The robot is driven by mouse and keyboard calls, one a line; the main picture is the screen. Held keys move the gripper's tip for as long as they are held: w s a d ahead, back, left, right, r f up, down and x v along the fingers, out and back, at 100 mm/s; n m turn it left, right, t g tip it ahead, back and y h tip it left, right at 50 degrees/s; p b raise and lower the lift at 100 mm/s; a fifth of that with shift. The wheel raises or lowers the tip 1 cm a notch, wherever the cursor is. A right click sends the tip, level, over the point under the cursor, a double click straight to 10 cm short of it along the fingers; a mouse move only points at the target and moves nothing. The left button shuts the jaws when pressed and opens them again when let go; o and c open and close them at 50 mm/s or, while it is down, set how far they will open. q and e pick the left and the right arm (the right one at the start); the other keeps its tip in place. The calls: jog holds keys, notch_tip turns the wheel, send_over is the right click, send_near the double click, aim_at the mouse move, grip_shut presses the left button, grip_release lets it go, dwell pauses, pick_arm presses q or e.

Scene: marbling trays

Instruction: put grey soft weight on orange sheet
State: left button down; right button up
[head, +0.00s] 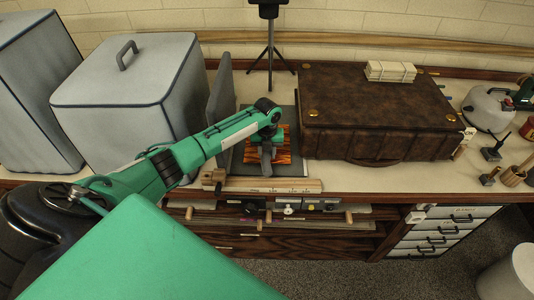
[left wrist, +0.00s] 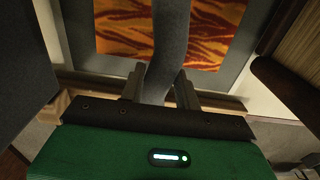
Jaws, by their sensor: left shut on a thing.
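My left gripper (head: 266,147) points down over the orange sheet (head: 283,156), which has dark wavy streaks and lies on a grey board (head: 293,171). In the left wrist view the gripper is shut on the grey soft weight (left wrist: 170,45), a long smooth grey strip between the two fingers. The weight runs across the middle of the orange sheet (left wrist: 124,35) in that view. I cannot tell whether it touches the sheet or hangs just above it. In the head view the gripper and arm hide part of the sheet. My right gripper is not in view.
A brown leather case (head: 380,110) stands close on the right of the board, with pale blocks on top. A grey upright panel (head: 221,105) and a grey covered box (head: 125,95) stand close on the left. A wooden rail (head: 268,185) runs along the front edge.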

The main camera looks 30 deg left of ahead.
aim_at(267, 152)
pick_arm(q)
jog(key=shift+f, duration=0.45)
jog(key=c, duration=1)
grip_release()
jog(key=shift+r, duration=0.1)
jog(key=shift+r, duration=0.6)
notch_tip(267, 152, up, 12)
jog(key=p, duration=1)
jog(key=shift+f, duration=0.25)
